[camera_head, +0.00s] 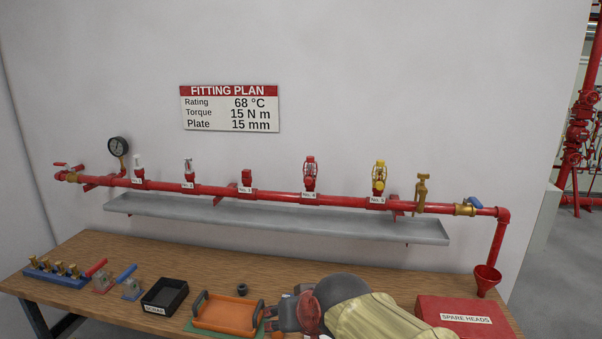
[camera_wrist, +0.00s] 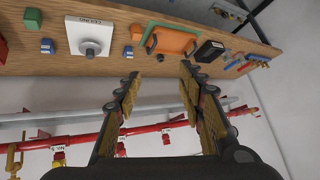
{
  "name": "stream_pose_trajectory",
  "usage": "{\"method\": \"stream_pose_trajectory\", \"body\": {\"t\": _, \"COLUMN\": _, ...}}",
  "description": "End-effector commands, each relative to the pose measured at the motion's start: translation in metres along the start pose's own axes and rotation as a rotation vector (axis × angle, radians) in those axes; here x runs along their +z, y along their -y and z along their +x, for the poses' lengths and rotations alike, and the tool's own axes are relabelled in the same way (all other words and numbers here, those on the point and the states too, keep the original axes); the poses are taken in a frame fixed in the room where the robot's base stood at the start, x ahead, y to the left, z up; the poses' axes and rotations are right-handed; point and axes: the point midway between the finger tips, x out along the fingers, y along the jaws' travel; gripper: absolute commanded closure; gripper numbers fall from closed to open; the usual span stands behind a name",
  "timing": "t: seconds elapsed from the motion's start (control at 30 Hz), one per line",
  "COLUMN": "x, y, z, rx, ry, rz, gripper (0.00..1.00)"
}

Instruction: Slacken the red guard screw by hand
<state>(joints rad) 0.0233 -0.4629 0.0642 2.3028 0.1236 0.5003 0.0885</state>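A sprinkler head with a red cage guard (camera_head: 310,172) stands upright on the red pipe (camera_head: 270,194) above the label No. 4. Its guard screw is too small to make out. My gripper (camera_wrist: 158,78) is open and empty in the wrist view, with a wide gap between its fingers. It is low over the table, apart from the guarded head. The wrist view is upside down, with the pipe (camera_wrist: 85,138) at the bottom, and I cannot make out the guard there. In the head view my arm covers part of the table's front.
A yellow-guarded head (camera_head: 379,177) stands to the right, with plainer heads to the left. A grey trough (camera_head: 270,217) runs below the pipe. The wooden table (camera_head: 200,262) holds an orange tray (camera_head: 228,316), a black bin (camera_head: 164,297) and a red spare-heads box (camera_head: 460,310).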

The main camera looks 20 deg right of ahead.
Motion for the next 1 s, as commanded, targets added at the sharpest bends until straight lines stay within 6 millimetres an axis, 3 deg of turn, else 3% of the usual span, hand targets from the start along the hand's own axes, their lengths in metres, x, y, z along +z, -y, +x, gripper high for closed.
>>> {"method": "stream_pose_trajectory", "body": {"t": 0.03, "x": -0.04, "y": 0.005, "z": 0.005, "rx": -0.005, "ry": -0.035, "rz": 0.043, "gripper": 0.61}}
{"method": "stream_pose_trajectory", "body": {"t": 0.2, "x": -0.148, "y": 0.009, "z": 0.043, "rx": -0.02, "ry": -0.195, "rz": 0.192, "gripper": 0.61}}
{"method": "stream_pose_trajectory", "body": {"t": 0.37, "x": -0.237, "y": -0.004, "z": 0.082, "rx": -0.016, "ry": -0.352, "rz": 0.33, "gripper": 0.61}}
{"method": "stream_pose_trajectory", "body": {"t": 0.5, "x": -0.301, "y": -0.027, "z": 0.115, "rx": 0.003, "ry": -0.494, "rz": 0.448, "gripper": 0.61}}
{"method": "stream_pose_trajectory", "body": {"t": 0.6, "x": -0.336, "y": -0.048, "z": 0.139, "rx": 0.024, "ry": -0.598, "rz": 0.524, "gripper": 0.61}}
{"method": "stream_pose_trajectory", "body": {"t": 0.73, "x": -0.369, "y": -0.082, "z": 0.165, "rx": 0.061, "ry": -0.736, "rz": 0.611, "gripper": 0.61}}
{"method": "stream_pose_trajectory", "body": {"t": 0.83, "x": -0.383, "y": -0.108, "z": 0.18, "rx": 0.091, "ry": -0.835, "rz": 0.662, "gripper": 0.61}}
{"method": "stream_pose_trajectory", "body": {"t": 1.0, "x": -0.39, "y": -0.14, "z": 0.195, "rx": 0.131, "ry": -0.959, "rz": 0.714, "gripper": 0.61}}
